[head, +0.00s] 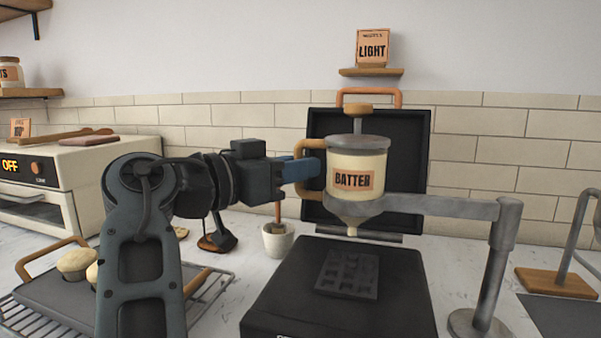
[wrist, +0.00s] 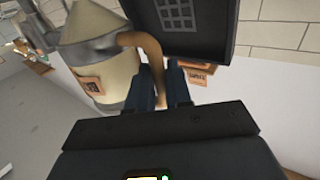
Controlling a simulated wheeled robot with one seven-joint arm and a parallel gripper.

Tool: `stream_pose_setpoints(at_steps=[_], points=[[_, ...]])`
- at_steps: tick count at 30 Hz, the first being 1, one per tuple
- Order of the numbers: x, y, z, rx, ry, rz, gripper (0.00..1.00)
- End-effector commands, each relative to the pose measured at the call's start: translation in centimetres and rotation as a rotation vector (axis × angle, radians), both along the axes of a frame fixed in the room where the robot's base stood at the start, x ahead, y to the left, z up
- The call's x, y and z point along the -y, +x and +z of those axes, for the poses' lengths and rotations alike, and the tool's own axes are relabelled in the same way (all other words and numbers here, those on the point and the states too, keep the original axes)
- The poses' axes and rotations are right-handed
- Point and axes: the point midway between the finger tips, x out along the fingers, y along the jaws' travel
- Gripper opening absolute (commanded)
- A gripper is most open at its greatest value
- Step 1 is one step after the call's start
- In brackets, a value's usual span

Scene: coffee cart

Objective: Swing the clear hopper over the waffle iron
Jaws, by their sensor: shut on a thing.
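The clear hopper (head: 355,160), labelled BATTER and filled with pale batter, hangs upright from a grey swing arm (head: 450,206) on a post. My gripper (head: 314,168) is shut on the hopper's tan side handle (head: 302,185). The wrist view also shows the hopper (wrist: 105,60) and the handle (wrist: 145,48) between the blue fingers (wrist: 161,88). The waffle iron (head: 300,295) stands open, its lid (head: 415,150) raised behind the hopper. In the head view the hopper's nozzle appears above the back part of the iron, behind the gridded plate (head: 348,273); the exact depth is unclear.
A toaster oven (head: 75,175) reading OFF stands at the left. Muffins (head: 77,263) sit on a tray over a rack at the front left. A small white pot (head: 278,240) stands left of the iron. A wooden-based stand (head: 550,281) is at the right.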

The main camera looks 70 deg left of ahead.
Motion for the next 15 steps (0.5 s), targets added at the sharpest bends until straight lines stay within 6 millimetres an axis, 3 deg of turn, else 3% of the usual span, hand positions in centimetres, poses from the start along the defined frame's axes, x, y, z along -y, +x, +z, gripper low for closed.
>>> stream_pose_setpoints(at_steps=[11, 12, 15], points=[[-0.31, 0.57, 0.12, 0.001, -0.002, 0.006, 0.0], [-0.33, 0.55, 0.11, 0.001, -0.002, 0.007, 0.23], [-0.3, 0.49, 0.09, 0.0, -0.002, 0.007, 0.32]])
